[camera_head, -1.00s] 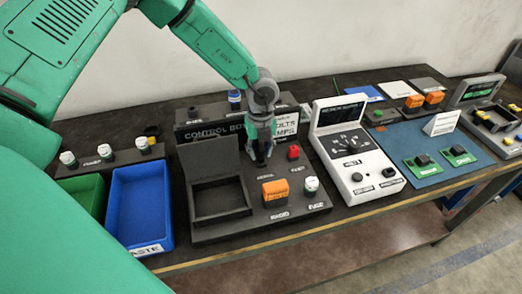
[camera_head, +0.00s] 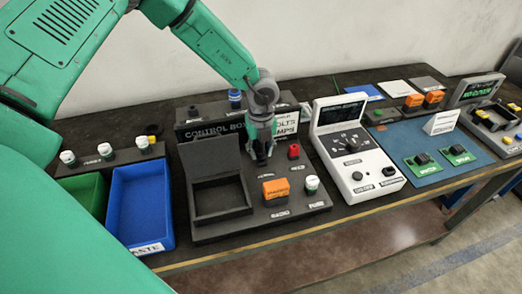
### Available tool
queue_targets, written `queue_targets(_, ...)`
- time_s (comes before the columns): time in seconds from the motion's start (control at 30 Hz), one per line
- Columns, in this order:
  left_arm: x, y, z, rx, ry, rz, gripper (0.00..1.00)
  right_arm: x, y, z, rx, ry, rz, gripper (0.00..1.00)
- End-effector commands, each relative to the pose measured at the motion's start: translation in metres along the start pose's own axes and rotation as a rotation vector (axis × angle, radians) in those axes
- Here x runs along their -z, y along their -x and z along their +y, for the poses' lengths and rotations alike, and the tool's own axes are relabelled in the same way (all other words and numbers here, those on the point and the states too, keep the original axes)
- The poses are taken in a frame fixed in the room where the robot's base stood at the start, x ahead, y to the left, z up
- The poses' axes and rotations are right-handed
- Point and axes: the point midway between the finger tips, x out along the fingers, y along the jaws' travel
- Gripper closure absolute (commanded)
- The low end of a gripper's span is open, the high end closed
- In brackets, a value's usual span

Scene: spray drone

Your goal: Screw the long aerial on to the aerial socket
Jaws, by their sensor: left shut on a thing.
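My left gripper (camera_head: 262,155) points down over the dark control box (camera_head: 222,228), at the back of its panel, just left of a red part (camera_head: 294,151). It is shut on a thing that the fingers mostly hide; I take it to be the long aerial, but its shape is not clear. The aerial socket is hidden under the fingertips, so I cannot tell whether the held thing touches it. An orange block (camera_head: 275,191) and a white-capped round part (camera_head: 312,184) sit on the same panel. My right gripper is not in view.
A blue bin (camera_head: 140,205) and a green bin (camera_head: 84,195) stand at the left. A white meter console (camera_head: 358,165) stands close on the right. Farther right is a blue mat (camera_head: 430,158) with green boards. The table's front edge runs below.

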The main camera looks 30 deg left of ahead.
Motion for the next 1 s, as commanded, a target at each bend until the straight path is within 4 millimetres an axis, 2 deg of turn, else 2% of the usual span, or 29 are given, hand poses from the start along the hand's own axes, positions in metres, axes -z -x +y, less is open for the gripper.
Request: queue_targets(1.0, 0.0053, -0.0019, 0.0020, -0.007, 0.000, 0.006, 1.00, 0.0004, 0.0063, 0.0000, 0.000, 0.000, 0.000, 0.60)
